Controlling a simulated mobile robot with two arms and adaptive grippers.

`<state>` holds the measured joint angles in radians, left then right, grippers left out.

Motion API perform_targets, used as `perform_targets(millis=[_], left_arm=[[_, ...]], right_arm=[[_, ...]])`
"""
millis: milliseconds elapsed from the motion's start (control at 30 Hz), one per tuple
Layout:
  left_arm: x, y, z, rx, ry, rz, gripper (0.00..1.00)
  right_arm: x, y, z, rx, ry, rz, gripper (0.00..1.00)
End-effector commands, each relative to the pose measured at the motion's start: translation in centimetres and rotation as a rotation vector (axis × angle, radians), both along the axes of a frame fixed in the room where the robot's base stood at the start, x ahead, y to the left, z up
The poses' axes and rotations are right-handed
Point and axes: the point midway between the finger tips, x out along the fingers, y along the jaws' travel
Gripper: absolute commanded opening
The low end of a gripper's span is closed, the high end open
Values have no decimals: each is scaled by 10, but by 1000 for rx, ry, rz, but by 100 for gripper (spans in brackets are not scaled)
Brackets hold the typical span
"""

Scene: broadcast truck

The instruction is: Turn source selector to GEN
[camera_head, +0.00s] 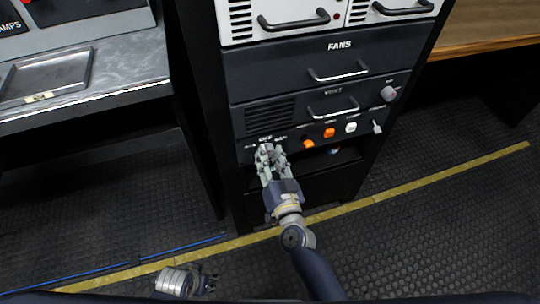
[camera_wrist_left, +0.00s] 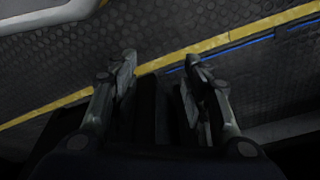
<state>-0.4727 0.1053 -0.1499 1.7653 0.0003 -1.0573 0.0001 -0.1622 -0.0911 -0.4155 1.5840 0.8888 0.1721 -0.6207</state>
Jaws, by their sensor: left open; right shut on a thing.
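My right gripper (camera_head: 267,153) reaches up to the lower-left corner of the lowest dark rack panel (camera_head: 318,122). It is shut on what seems to be the selector knob there. The fingers hide most of the knob, so its pointing direction cannot be told. Small white lettering sits above and to the left of the fingers, too small to read surely. My left gripper (camera_head: 207,281) hangs low over the floor at the bottom of the head view, away from the rack. In the left wrist view its fingers (camera_wrist_left: 158,85) are apart with nothing between them.
Right of my right gripper, the panel carries orange controls (camera_head: 329,133), a white one (camera_head: 351,127), a toggle lever (camera_head: 376,127) and a grey knob (camera_head: 389,93). A FANS drawer (camera_head: 300,62) with a handle is above. A desk (camera_head: 120,75) stands left, a wooden table (camera_head: 490,28) right.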

Motion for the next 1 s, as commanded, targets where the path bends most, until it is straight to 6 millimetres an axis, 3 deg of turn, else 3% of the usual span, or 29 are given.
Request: perform_targets(millis=[400, 1000], left_arm=[[-19, 2, -39, 2, 25, -5, 43], [-25, 3, -51, 3, 28, -7, 43]], right_arm=[[1, -1, 3, 369, 118, 0, 8], [1, -2, 1, 756, 242, -1, 8]])
